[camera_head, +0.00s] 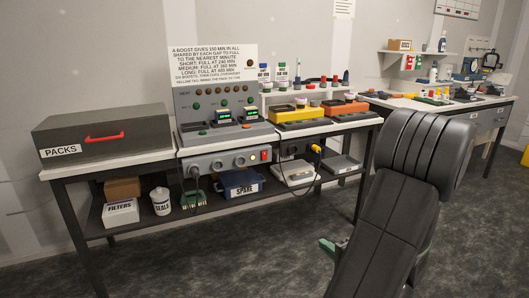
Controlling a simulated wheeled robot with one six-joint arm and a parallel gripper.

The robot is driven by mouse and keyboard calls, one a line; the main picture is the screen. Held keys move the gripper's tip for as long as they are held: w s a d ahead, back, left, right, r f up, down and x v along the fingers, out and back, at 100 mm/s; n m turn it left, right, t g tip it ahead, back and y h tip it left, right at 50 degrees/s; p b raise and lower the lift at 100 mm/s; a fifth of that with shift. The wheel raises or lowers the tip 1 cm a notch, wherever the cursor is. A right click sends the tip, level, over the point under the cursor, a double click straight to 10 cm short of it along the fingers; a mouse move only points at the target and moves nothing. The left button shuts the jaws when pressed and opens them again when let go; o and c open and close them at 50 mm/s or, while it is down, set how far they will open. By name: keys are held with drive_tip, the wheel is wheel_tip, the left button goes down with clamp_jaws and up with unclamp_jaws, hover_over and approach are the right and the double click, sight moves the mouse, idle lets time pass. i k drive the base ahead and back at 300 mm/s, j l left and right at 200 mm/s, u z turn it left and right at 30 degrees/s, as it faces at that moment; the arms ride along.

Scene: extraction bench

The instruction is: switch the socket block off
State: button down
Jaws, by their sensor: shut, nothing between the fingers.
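The socket block (226,162) is a grey strip fixed under the front edge of the bench, with several round sockets along its face. Its red switch (264,155) is at the right end, with a small pale round part just left of it. The switch looks bright red, but its rocker position is too small to tell. A plug with a dark cable (195,174) is at the block's left end. My gripper (328,248) shows only as a greenish tip low beside my dark arm, shut and empty, well apart from the block. The rest of it is hidden behind the arm.
A grey PACKS box (104,138), an indicator panel (215,105) and yellow and orange units (297,114) stand on the bench. A yellow plug (316,149) with a hanging cable is right of the block. The lower shelf holds a blue SPARE bin (241,184). Floor in front is clear.

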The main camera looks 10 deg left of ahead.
sight(263, 154)
drive_tip(key=i+j, duration=0.35)
drive_tip(key=i, duration=0.15)
drive_tip(key=i+j+z, duration=0.1)
drive_tip(key=i+j, duration=0.25)
drive_tip(key=i, duration=0.15)
drive_tip(key=i+j, duration=0.35)
drive_tip(key=i, duration=0.15)
